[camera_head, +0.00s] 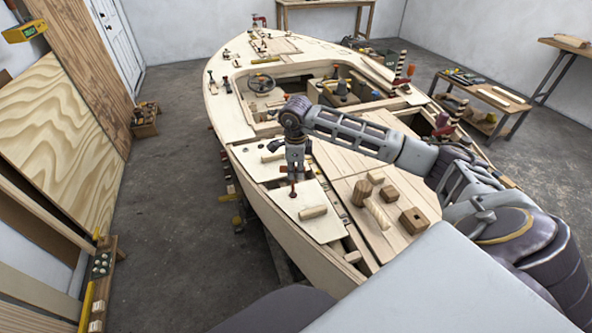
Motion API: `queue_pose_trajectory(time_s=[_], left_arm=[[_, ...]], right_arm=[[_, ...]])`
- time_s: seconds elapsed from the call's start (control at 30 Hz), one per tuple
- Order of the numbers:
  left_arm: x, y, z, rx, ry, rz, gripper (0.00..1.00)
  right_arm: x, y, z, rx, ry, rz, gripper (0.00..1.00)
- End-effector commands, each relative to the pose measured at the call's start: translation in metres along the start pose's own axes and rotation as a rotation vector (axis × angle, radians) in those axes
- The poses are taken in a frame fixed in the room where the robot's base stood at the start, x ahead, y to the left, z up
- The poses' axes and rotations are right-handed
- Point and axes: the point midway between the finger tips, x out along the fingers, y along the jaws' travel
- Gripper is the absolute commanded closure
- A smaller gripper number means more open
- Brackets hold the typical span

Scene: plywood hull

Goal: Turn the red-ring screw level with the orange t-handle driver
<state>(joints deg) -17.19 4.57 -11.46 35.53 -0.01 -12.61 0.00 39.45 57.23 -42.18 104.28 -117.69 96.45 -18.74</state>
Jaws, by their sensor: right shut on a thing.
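My right gripper (295,176) reaches in from the right and points down over the pale plywood panel (318,226) at the near left of the hull. It is shut on a small red-orange thing (293,189) showing at its fingertips, which looks like the orange t-handle driver. Most of it is hidden by the fingers. I cannot make out the red-ring screw; it is too small or hidden beneath the gripper. I cannot tell whether the held thing touches the panel. My left gripper is not in view.
A light wooden cylinder (313,212) lies on the panel near the gripper. Wooden blocks (413,221) and a mallet-like piece (376,213) lie on the deck to the right. Several small tools lie further back on the hull.

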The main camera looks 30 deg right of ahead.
Motion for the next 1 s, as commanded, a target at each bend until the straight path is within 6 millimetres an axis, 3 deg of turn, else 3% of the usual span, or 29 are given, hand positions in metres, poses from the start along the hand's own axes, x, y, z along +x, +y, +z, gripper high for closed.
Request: queue_pose_trajectory(time_s=[0.7,1.0], left_arm=[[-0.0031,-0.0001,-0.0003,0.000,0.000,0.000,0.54],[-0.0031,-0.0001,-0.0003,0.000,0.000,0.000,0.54]], right_arm=[[0.0015,0.0048,0.0008,0.380,0.031,0.001,1.00],[0.0022,0.0053,0.0007,0.415,0.034,0.001,1.00]])
